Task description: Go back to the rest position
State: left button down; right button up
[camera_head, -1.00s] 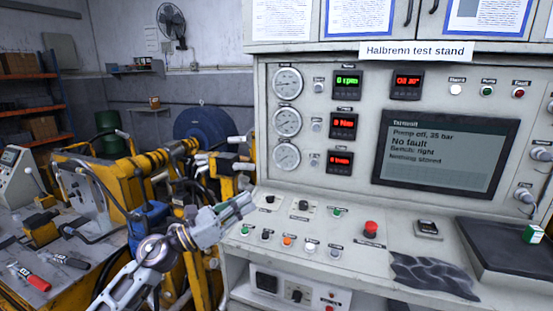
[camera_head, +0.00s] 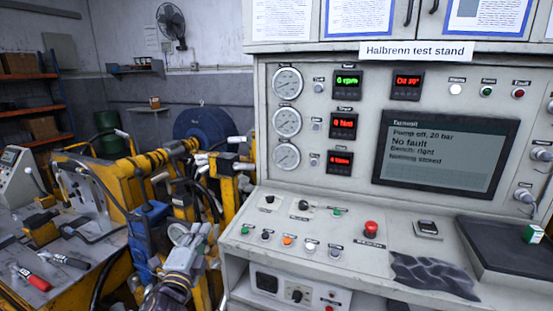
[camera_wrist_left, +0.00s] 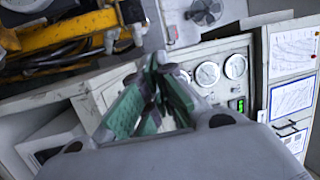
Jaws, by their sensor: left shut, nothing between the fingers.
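My left gripper (camera_head: 190,236) is low at the left of the test stand in the head view, apart from its panel. In the left wrist view its green-padded fingers (camera_wrist_left: 155,75) come together at the tips, with nothing between them. The test stand (camera_head: 300,190) has a sloped desk with buttons and a red emergency knob (camera_head: 371,229). Its screen (camera_head: 445,150) reads pump off, 20 bar, no fault. My right gripper is not in view.
A yellow machine frame (camera_head: 75,165) with hoses stands at the left, close behind my left arm. A red-handled tool (camera_head: 35,280) lies on the bench at the lower left. A black tray (camera_head: 510,245) and a dark cloth (camera_head: 432,272) lie on the desk's right side.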

pick_arm(q)
jog(key=s+a+f+n+g+y, duration=0.2)
jog(key=s+f+n+g, duration=0.25)
jog(key=f, duration=0.45)
jog(key=s+a+f+n+g+y, duration=0.1)
jog(key=s+a+f+n+g, duration=0.1)
jog(key=s+f+n+g, duration=0.5)
jog(key=s+d+f+n+g+h, duration=0.1)
jog(key=s+d+f+n+g, duration=0.15)
jog(key=s+f, duration=0.45)
jog(key=s+d+f+n+g+h, duration=0.1)
jog(key=s+f+n+g, duration=0.15)
jog(key=s+f, duration=0.45)
jog(key=s+a+f+g, duration=0.1)
jog(key=s+a+f, duration=0.1)
jog(key=f, duration=1.3)
jog(key=s+a+f, duration=0.1)
jog(key=s+f, duration=0.1)
jog(key=f, duration=1.3)
jog(key=s+a+f, duration=0.4)
jog(key=s+f, duration=0.6)
jog(key=s+a+f+m+g+y, duration=0.1)
jog(key=s+a+f, duration=0.3)
jog(key=s+f, duration=0.5)
jog(key=shift+s+f, duration=0.35)
jog(key=shift+s, duration=0.4)
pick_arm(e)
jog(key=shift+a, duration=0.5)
